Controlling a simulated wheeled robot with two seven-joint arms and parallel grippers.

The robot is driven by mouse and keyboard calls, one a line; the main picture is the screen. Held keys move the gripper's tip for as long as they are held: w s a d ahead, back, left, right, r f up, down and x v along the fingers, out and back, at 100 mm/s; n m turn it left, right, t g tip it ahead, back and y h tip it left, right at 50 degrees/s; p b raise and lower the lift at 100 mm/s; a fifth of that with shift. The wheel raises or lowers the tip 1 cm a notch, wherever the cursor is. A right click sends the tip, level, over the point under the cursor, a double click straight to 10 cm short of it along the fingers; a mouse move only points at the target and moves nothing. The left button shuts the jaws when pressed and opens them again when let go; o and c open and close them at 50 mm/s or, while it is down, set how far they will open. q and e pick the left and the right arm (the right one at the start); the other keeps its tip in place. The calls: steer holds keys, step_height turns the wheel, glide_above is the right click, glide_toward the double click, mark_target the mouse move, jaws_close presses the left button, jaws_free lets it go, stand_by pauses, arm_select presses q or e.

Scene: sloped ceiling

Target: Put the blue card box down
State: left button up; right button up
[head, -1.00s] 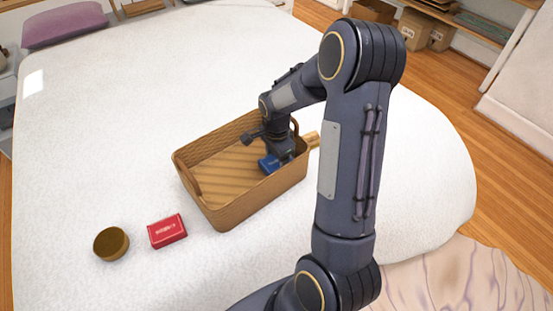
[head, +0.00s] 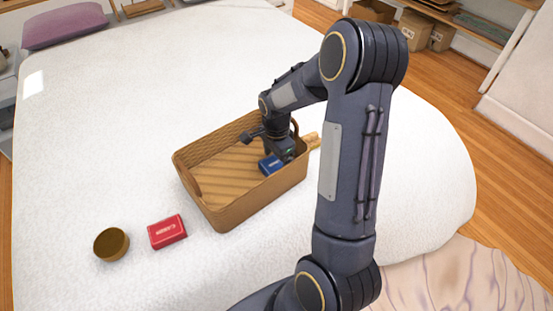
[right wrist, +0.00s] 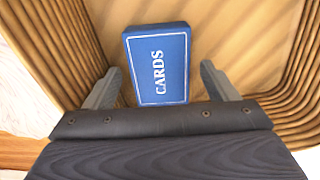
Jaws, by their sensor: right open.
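The blue card box (head: 271,165) lies flat on the floor of the brown wicker basket (head: 237,203), towards its right end. In the right wrist view the blue card box (right wrist: 157,64) shows its "CARDS" label. My right gripper (head: 280,155) is inside the basket, just over the box. In the right wrist view its two fingers (right wrist: 168,88) stand apart on either side of the box, with a gap on each side. My left gripper is not in view.
A red card box (head: 167,232) and a round brown-gold container (head: 111,244) lie on the white bed (head: 90,150), left of the basket. A wooden object (head: 313,140) is beside the basket's right end. The bed's far side is clear up to a pink pillow (head: 65,25).

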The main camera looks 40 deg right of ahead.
mark_target(276, 162)
step_height(276, 162, up, 10)
steer(key=s+a+r+n+t+y, duration=0.2)
steer(key=s+a+r+n, duration=0.1)
steer(key=s+a+n, duration=0.5)
steer(key=s+a+r+n+t+y, duration=0.1)
steer(key=s+a+r+n+t, duration=0.2)
steer(key=s+a+n, duration=0.5)
steer(key=shift+s+a+r+n+t+y+p, duration=0.3)
steer(key=shift+s+r+n+y+p, duration=0.4)
steer(key=shift+s, duration=0.55)
steer(key=shift+h, duration=0.3)
